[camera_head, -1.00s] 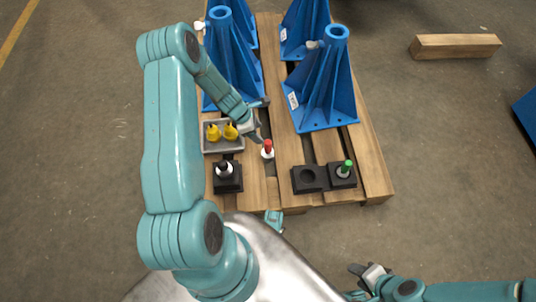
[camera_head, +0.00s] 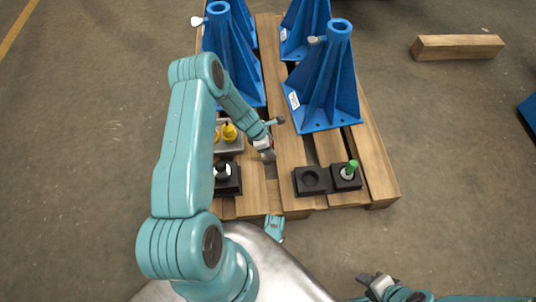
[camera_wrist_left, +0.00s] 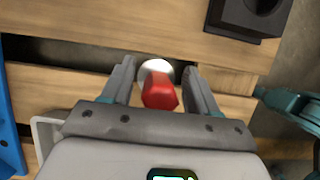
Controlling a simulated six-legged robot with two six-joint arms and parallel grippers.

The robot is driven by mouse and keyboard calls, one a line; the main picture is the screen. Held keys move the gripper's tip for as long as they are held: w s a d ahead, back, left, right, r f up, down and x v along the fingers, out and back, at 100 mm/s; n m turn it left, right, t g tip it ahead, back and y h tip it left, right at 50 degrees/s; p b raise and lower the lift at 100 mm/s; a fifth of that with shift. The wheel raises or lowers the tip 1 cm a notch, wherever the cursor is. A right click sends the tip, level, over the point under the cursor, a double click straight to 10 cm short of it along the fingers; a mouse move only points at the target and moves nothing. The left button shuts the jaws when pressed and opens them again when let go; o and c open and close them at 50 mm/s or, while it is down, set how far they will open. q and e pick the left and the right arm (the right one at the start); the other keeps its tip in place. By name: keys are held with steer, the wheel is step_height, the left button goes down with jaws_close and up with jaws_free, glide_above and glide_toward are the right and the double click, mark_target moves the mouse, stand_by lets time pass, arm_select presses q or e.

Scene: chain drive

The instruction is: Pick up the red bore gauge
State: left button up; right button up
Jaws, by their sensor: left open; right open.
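The red bore gauge (camera_wrist_left: 160,93) shows in the left wrist view with its red handle toward the camera and a white round part (camera_wrist_left: 155,68) beyond it. It stands between the two open fingers of my left gripper (camera_wrist_left: 160,85), with a gap on each side. In the head view my left gripper (camera_head: 265,150) is low over the pallet and hides the gauge. My right gripper (camera_head: 378,284) is open and empty at the bottom of the head view, away from the pallet.
A wooden pallet (camera_head: 381,170) carries blue brackets (camera_head: 325,85), a grey tray (camera_head: 230,150) with yellow pieces, and a black block (camera_head: 228,185) holding a black-handled piece. An empty black block (camera_head: 309,181) sits beside another black block (camera_head: 346,183) with a green-handled gauge (camera_head: 351,167).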

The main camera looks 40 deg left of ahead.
arm_select(q)
jaws_close()
steer(key=shift+r, duration=0.1)
stand_by(1.2)
